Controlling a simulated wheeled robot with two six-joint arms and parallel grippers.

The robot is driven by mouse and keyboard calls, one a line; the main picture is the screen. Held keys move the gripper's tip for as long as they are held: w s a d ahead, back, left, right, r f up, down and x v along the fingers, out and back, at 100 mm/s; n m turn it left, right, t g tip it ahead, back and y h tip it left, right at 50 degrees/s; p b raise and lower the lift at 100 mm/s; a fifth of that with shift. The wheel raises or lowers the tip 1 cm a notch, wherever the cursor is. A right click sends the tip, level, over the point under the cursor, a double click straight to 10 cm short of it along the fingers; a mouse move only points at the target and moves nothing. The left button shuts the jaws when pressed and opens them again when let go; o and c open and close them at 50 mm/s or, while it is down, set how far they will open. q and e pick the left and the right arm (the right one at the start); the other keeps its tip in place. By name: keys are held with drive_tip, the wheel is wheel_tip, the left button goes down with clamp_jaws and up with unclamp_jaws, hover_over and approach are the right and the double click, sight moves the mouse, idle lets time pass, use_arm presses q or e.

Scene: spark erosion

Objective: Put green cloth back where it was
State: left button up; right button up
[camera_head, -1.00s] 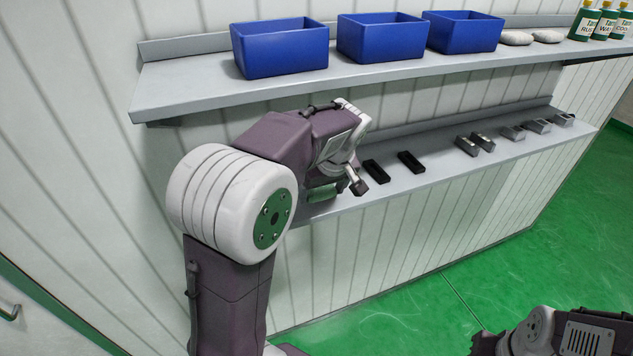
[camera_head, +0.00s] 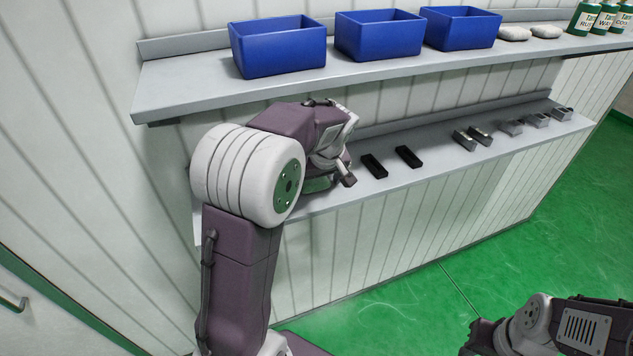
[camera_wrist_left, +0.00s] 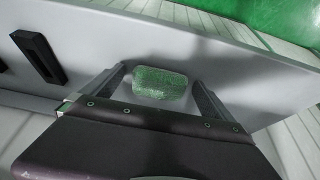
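The green cloth (camera_wrist_left: 160,85) lies on the lower grey shelf, a small folded pad seen in the left wrist view. My left gripper (camera_wrist_left: 160,76) is open, its two fingers on either side of the cloth with a gap showing at each side. In the head view my left gripper (camera_head: 346,178) is low over the left part of the lower shelf, and my own arm hides much of that spot.
Two black holders (camera_head: 375,166) lie on the lower shelf (camera_head: 435,170) right of my left gripper, with several metal blocks (camera_head: 480,135) further right. The upper shelf (camera_head: 190,97) overhangs, carrying blue bins (camera_head: 278,50), pale cloths (camera_head: 514,34) and green bottles (camera_head: 584,18).

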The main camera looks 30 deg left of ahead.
use_arm(q)
drive_tip(key=shift+r, duration=0.45)
drive_tip(key=v, duration=1.1)
drive_tip(key=shift+s+d+r+b, duration=0.15)
drive_tip(key=shift+s+r+b, duration=0.1)
drive_tip(key=shift+b, duration=0.15)
